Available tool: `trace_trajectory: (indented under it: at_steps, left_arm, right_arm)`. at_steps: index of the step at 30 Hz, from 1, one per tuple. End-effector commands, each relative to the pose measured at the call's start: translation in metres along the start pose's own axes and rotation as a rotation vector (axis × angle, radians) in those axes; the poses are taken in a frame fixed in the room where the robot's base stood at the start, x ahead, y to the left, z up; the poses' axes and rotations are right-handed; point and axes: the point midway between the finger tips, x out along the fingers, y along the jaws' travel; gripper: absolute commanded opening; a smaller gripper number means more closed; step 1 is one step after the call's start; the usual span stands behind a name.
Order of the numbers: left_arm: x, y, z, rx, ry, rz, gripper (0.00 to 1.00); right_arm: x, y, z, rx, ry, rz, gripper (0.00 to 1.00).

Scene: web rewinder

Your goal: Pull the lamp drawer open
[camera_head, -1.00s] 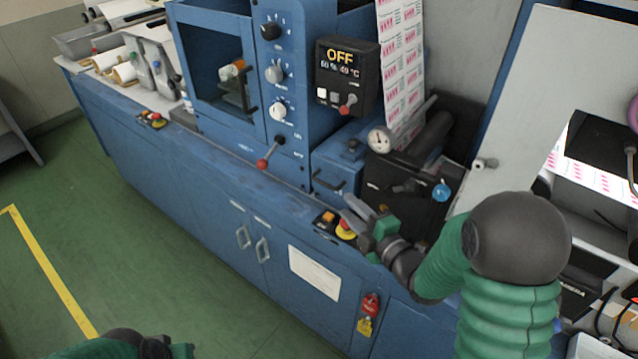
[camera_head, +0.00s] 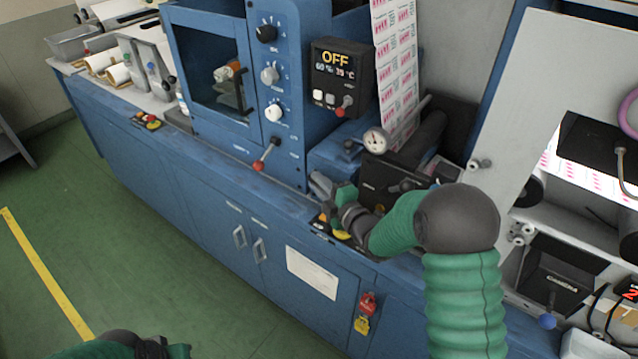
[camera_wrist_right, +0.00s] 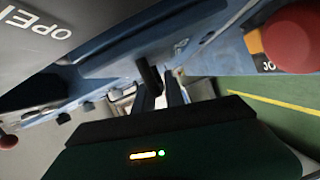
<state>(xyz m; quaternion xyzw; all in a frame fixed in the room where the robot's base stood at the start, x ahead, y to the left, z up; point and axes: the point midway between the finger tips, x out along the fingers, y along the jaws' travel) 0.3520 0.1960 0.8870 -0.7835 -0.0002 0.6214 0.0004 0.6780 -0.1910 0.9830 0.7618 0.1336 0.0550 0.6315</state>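The blue lamp drawer (camera_head: 322,166) sits low on the machine, below the dark OFF panel. My right gripper (camera_head: 319,184) is in front of it and hides its handle and most of its front in the head view. In the right wrist view, the two fingers (camera_wrist_right: 159,94) stand apart, with a dark bar, seemingly the drawer handle (camera_wrist_right: 149,73), just ahead of or between their tips. I cannot tell whether they touch it. The drawer looks shut. My left gripper (camera_head: 152,348) is only partly in view at the bottom edge, away from the machine.
The OFF panel (camera_head: 342,78) and a red-tipped lever (camera_head: 266,154) are near the drawer. A pressure gauge (camera_head: 376,141) stands to its right. A button box (camera_head: 326,228) lies under my right wrist; a red button (camera_wrist_right: 290,38) shows close in the wrist view. The green floor is clear.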

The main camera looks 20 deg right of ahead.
Motion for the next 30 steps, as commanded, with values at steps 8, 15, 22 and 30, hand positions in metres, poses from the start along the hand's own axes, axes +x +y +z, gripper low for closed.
trace_trajectory:
  at_steps: [8, 15, 22, 30]
  left_arm:
    - [0.0001, 0.0, 0.0, 0.0, 0.0, 0.0, 0.0]
    - [0.0001, 0.0, 0.0, 0.0, 0.0, 0.0, 0.0]
    - [0.0002, 0.0, 0.0, 0.0, 0.0, 0.0, 0.0]
    - [0.0003, 0.0, 0.0, 0.0, 0.0, 0.0, 0.0]
  right_arm:
    - [0.0, -0.0012, -0.0005, 0.0, 0.001, -0.003, 0.0]
    - [-0.0001, -0.0023, -0.0008, 0.0, 0.002, -0.005, 0.0]
    - [-0.0002, -0.0032, -0.0009, 0.0, 0.002, -0.007, 0.0]
    - [-0.0003, -0.0041, -0.0009, 0.0, 0.002, -0.009, 0.0]
